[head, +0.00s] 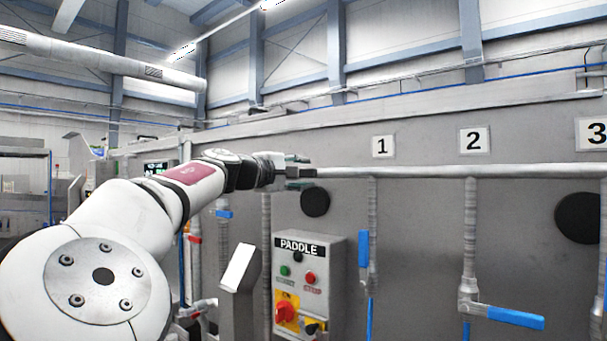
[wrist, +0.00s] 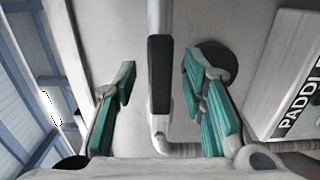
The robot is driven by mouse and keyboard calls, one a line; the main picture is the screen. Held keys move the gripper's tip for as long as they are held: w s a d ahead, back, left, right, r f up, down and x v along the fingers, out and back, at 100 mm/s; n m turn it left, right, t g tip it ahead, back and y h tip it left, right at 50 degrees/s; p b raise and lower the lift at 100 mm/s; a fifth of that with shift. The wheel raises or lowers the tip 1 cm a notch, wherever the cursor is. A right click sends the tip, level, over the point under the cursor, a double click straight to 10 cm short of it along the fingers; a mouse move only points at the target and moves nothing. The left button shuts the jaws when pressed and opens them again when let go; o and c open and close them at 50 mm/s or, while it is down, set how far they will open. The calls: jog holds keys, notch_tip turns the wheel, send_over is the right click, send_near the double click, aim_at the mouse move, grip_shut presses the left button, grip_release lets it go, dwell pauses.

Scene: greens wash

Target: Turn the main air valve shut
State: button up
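The valve's straight dark handle (wrist: 158,75) shows in the wrist view, lying in line with a grey pipe (wrist: 160,16). A pale valve body (wrist: 160,127) is at its lower end. My gripper (wrist: 160,78) is open, with one teal-padded finger on each side of the handle and a visible gap on both sides. In the head view my gripper (head: 298,172) is at the left end of the visible horizontal pipe (head: 450,171). The handle is hard to make out there, and the arm and gripper hide part of that spot.
A PADDLE control box (head: 338,295) stands below and right of the gripper. Pipes under signs 1 (head: 382,146) and 2 (head: 474,140) carry blue handles, one upright (head: 363,250), one sideways (head: 515,317). A grey post with a pale panel (head: 238,268) stands left of the box.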

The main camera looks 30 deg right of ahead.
jog(key=shift+w+d, duration=0.25)
jog(key=shift+d, duration=0.4)
jog(key=shift+c, duration=0.5)
grip_shut()
jog(key=shift+f, duration=0.1)
